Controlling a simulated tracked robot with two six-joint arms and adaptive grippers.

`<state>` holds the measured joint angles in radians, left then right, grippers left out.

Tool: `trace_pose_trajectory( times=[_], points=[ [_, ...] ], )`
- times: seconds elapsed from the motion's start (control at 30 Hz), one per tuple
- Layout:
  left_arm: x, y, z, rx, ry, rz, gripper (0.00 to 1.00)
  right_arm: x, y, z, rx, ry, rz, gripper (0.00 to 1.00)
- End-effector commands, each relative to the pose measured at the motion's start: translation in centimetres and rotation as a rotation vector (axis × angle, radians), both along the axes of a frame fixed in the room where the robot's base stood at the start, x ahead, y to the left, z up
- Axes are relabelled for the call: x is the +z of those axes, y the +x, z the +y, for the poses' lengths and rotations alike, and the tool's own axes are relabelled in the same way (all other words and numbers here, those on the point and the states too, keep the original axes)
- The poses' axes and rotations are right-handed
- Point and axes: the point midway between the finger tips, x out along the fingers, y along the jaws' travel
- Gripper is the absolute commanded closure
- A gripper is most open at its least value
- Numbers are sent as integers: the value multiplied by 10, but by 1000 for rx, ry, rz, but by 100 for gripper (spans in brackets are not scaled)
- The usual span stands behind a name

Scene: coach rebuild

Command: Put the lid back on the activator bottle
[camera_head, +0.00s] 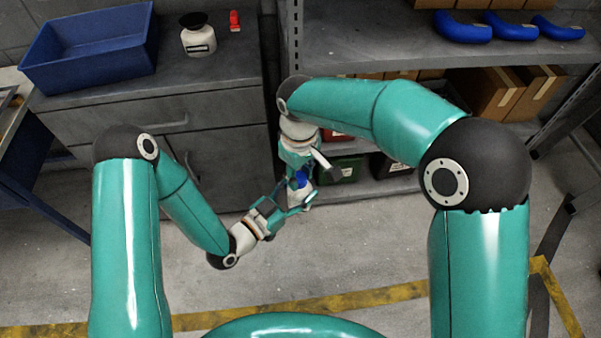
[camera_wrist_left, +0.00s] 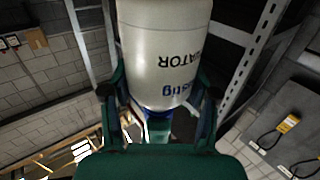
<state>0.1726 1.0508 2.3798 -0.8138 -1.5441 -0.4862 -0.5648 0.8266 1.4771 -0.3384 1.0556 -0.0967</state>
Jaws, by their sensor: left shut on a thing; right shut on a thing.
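The activator bottle (camera_wrist_left: 165,50) is white with dark and blue lettering and fills the upper middle of the left wrist view, its lettering upside down there. My left gripper (camera_wrist_left: 158,108) is shut on it. In the head view the white bottle (camera_head: 301,194) is small and partly hidden by my left gripper (camera_head: 284,207). A blue piece, apparently the lid (camera_head: 302,178), shows just above the bottle. My right gripper (camera_head: 302,172) comes down from above and is shut on it. I cannot tell whether lid and bottle touch.
A grey cabinet (camera_head: 205,98) carries a blue tub (camera_head: 90,48), a white container with a black top (camera_head: 198,40) and a small red item (camera_head: 234,20). The shelf rack (camera_head: 370,45) behind my right arm holds blue items (camera_head: 462,27) and cardboard boxes (camera_head: 490,95).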

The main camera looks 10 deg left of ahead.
Motion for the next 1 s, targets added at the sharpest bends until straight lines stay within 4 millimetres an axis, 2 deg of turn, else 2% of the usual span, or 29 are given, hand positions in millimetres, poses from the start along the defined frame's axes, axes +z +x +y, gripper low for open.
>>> trace_pose_trajectory(
  times=[0.1, 0.23, 0.4, 0.43, 0.57, 0.6, 1.0],
  points=[
    [0, -1, -1, -5, -1, -1, 100, 1, 2, 1, -260, 4, -6, 100],
    [0, -2, -1, -6, -1, -1, 100, 0, 2, 1, -492, 4, -6, 100],
    [0, -2, -2, -7, -1, -1, 100, 1, 2, 1, -504, 5, -7, 100],
    [0, -2, -2, -7, -1, -1, 100, 1, 2, 1, -504, 5, -7, 63],
    [0, -1, -1, -6, -1, -1, 100, 0, 2, 1, -502, 4, -6, 41],
    [0, -1, -1, -5, -1, -1, 100, 0, 2, 1, -502, 3, -5, 38],
    [1, 0, -1, -2, 0, -1, 100, 6, 1, 1, -501, 3, -4, 38]
  ],
)
